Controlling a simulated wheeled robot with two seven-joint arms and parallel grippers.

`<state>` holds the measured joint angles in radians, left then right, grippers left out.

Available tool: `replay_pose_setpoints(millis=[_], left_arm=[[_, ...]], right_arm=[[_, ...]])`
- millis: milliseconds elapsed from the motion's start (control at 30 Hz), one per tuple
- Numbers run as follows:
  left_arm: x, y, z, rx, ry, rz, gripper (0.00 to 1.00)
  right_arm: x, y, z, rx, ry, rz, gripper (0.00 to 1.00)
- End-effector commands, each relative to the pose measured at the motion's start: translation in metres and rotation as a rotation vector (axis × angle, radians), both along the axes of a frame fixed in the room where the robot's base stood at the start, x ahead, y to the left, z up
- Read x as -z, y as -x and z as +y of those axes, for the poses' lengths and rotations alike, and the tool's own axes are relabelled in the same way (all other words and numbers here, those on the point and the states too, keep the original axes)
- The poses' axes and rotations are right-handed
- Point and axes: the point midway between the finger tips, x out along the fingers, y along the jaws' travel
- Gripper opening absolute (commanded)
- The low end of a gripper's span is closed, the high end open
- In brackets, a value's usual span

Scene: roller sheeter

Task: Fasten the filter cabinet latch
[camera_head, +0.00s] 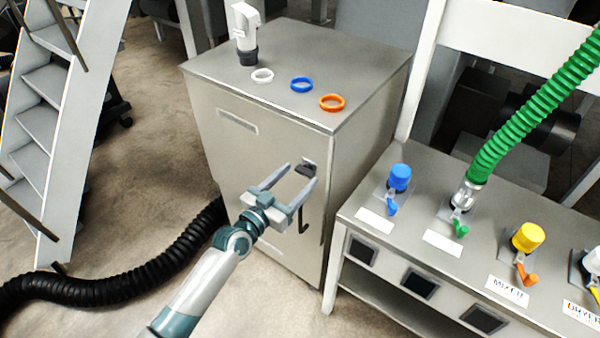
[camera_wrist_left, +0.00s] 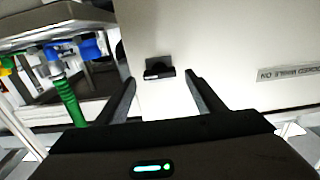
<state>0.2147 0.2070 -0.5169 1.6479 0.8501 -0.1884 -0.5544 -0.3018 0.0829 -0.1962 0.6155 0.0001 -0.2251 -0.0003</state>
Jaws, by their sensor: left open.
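The filter cabinet (camera_head: 265,150) is a grey metal box with a flat top, standing in the middle of the head view. Its latch (camera_head: 306,168) is a small dark piece on the front, near the right edge. A dark hooked handle (camera_head: 303,222) hangs lower on the same front. My left gripper (camera_head: 302,173) is open in front of the latch, with nothing between its fingers. In the left wrist view, the black latch (camera_wrist_left: 159,69) shows between and just beyond the fingertips (camera_wrist_left: 160,78). I cannot tell whether they touch it. My right gripper is not in view.
White, blue (camera_head: 301,84) and orange rings and a white fitting (camera_head: 246,35) are on the cabinet top. A bench (camera_head: 408,213) with coloured ports and a green hose (camera_head: 530,105) stands close right. A black hose (camera_head: 130,262) lies on the floor left, near stairs (camera_head: 55,110).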

Motion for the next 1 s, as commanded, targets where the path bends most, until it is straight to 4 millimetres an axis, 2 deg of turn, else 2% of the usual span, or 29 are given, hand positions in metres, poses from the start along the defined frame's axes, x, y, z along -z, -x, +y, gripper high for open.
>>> replay_pose_setpoints(millis=[200, 567, 733, 1000], left_arm=[[0.0, -0.014, -0.01, -0.001, 0.0, 0.0, 0.62], [0.0, -0.016, -0.011, -0.001, 0.0, 0.0, 0.62], [0.0, -0.016, -0.011, 0.0, 0.0, 0.0, 0.22], [0.0, -0.016, -0.011, -0.001, 0.006, 0.005, 0.21]], right_arm=[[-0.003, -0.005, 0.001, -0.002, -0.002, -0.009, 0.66], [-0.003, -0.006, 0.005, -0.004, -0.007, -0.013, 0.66], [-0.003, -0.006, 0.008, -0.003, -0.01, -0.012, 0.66], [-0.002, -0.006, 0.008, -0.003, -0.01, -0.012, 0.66]])
